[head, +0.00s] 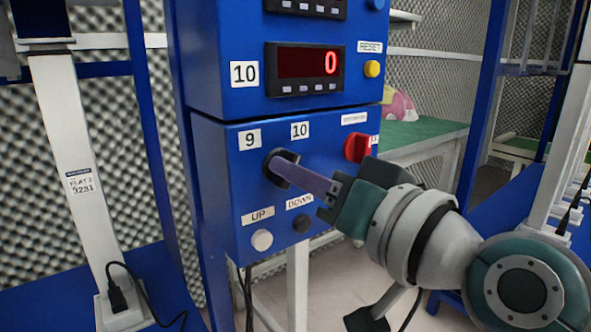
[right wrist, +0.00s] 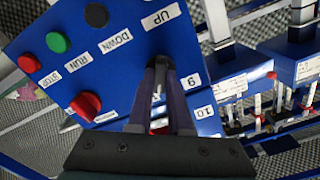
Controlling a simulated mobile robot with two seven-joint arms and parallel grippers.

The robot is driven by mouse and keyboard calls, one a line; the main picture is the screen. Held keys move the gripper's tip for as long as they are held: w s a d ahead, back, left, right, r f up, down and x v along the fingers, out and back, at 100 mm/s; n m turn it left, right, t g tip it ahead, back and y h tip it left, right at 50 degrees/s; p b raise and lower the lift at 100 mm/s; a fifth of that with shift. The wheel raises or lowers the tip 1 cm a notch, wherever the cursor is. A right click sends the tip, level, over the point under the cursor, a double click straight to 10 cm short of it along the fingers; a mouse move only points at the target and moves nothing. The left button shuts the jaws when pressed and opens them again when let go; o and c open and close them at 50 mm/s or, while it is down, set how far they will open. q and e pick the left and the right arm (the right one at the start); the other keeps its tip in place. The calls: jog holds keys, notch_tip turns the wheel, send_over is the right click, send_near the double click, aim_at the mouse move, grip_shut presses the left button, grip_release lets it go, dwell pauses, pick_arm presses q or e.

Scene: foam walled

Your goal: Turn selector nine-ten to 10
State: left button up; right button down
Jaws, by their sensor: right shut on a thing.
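The nine-ten selector (head: 281,157) is a black knob on the front of the blue control box, below the labels 9 (head: 249,138) and 10 (head: 300,130). My right gripper (head: 274,166) reaches in from the right, its purple fingers shut on the selector. My left gripper is not in view.
A red knob (head: 358,147) sits right of the selector. Below are a white button (head: 262,240) under UP and a dark button (head: 302,223) under DOWN. A display (head: 305,69) above reads 0, with a yellow button (head: 372,69) near RESET.

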dwell(0.4)
jog(key=c, duration=0.8)
grip_release()
jog(key=shift+c, duration=0.2)
jog(key=p+v, duration=0.1)
jog(key=v, duration=0.9)
jog(key=shift+p, duration=0.3)
